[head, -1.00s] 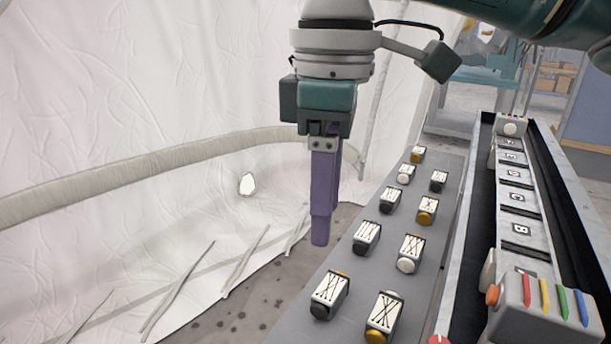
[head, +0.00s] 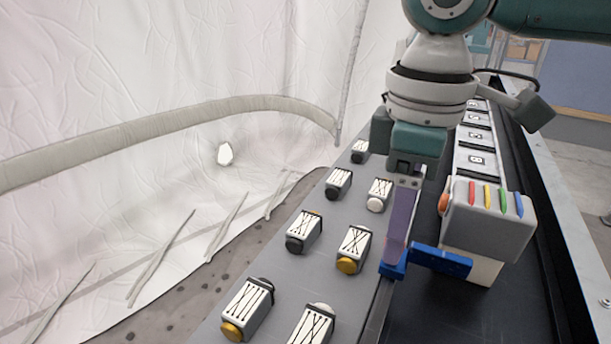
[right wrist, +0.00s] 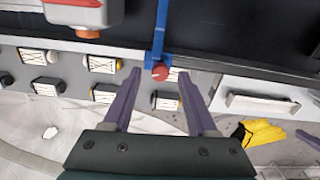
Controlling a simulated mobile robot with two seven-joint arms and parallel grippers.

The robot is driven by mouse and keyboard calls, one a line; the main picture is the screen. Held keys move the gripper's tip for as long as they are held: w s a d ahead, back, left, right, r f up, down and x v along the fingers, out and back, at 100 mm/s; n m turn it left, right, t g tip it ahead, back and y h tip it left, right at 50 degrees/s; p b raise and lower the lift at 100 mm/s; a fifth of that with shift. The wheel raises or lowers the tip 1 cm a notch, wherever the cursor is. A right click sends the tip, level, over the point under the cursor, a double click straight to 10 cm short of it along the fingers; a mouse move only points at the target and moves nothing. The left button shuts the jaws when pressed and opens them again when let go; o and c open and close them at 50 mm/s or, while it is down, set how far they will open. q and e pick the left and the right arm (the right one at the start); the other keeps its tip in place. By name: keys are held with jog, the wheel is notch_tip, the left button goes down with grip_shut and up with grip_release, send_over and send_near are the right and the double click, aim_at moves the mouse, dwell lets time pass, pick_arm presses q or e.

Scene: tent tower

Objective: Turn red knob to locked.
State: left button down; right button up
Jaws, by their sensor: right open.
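The red knob (right wrist: 160,72) shows in the right wrist view at the end of a blue bar (right wrist: 162,30). It lies between the two purple fingertips of my right gripper (right wrist: 160,76), with a gap on each side. The gripper is open and empty. In the head view my right gripper (head: 396,258) points down over the blue bar (head: 440,261), and the red knob cannot be made out there. Whether the fingers are at the knob's height is hard to tell. My left gripper is not in view.
A grey panel (head: 275,285) with several small white-topped blocks lies left of the gripper. A grey box with coloured tabs (head: 492,222) stands just right of it on a dark conveyor (head: 500,310). White tent fabric (head: 120,70) fills the left side.

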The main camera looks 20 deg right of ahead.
jog(key=shift+f, duration=0.5)
jog(key=shift+c, duration=0.3)
grip_shut()
